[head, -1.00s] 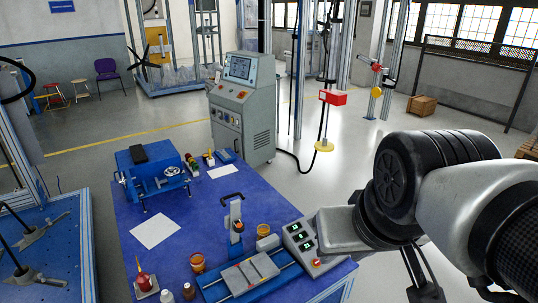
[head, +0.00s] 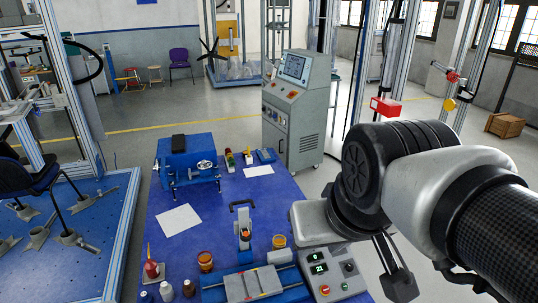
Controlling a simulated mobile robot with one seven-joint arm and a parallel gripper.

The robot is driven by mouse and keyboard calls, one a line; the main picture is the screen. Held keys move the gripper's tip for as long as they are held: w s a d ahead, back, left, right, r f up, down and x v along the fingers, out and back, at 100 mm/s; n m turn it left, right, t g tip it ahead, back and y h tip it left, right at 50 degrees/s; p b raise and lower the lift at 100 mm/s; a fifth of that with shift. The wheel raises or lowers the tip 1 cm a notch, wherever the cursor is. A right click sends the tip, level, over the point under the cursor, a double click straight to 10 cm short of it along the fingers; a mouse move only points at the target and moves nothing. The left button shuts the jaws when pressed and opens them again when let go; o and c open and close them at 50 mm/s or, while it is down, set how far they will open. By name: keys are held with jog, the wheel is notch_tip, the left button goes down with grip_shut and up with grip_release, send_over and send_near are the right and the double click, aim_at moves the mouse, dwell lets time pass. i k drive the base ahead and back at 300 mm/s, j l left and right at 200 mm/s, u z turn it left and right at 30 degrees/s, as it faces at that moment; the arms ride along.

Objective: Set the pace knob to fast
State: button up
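A grey control box (head: 334,277) stands at the bench's right front corner. It has small green displays (head: 318,262), a black knob (head: 348,267) and a red button on yellow (head: 324,290). My wrist covers its upper part. Labels are too small to read, so I cannot tell which knob sets the pace or where it points. My gripper (head: 394,270) hangs below my wrist at the right, just right of the control box and apart from it in the picture. Only one dark finger shows clearly; the rest is hidden behind my arm.
The blue bench (head: 225,215) carries a blue vise-like device (head: 187,165), an upright clamp (head: 243,228), orange jars (head: 205,261), bottles and papers. A grey console (head: 292,108) with a screen stands behind it. A blue platform (head: 70,250) lies left. Open floor shows right of the bench.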

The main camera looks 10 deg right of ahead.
aim_at(349, 267)
jog(key=i+l, duration=0.1)
jog(key=l, duration=0.25)
jog(key=i+l+u, duration=0.15)
jog(key=l, duration=0.6)
jog(key=i+l, duration=0.1)
jog(key=l, duration=0.45)
jog(key=i+l, duration=0.15)
jog(key=l, duration=0.4)
jog(key=i+l+u, duration=0.1)
jog(key=l, duration=0.4)
